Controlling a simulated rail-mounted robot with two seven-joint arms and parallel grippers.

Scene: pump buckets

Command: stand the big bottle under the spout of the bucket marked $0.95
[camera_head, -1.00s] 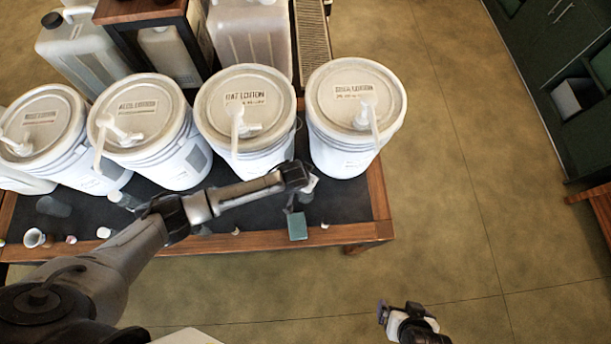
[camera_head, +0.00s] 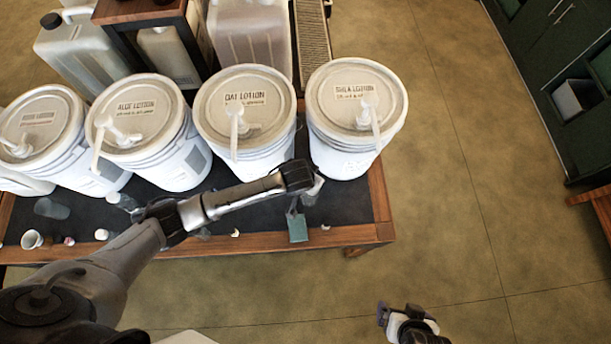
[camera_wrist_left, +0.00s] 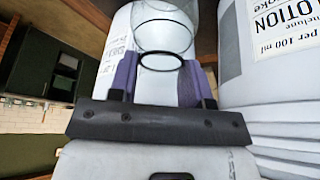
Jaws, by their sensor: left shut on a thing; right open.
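No $0.95 mark is legible. In the left wrist view, my left gripper (camera_wrist_left: 158,85) is shut on a clear bottle (camera_wrist_left: 166,38) with a dark ring, between its purple fingers. A white bucket with a label stands behind it, another (camera_wrist_left: 275,80) close on the right. In the head view the left arm's end covers most of this, in front of the Shea and Oat buckets. My right gripper (camera_head: 383,314) is open and empty, off the table.
The dark table top (camera_head: 345,203) has a wooden edge. Large jugs (camera_head: 85,55) stand behind the buckets. The floor at right is clear.

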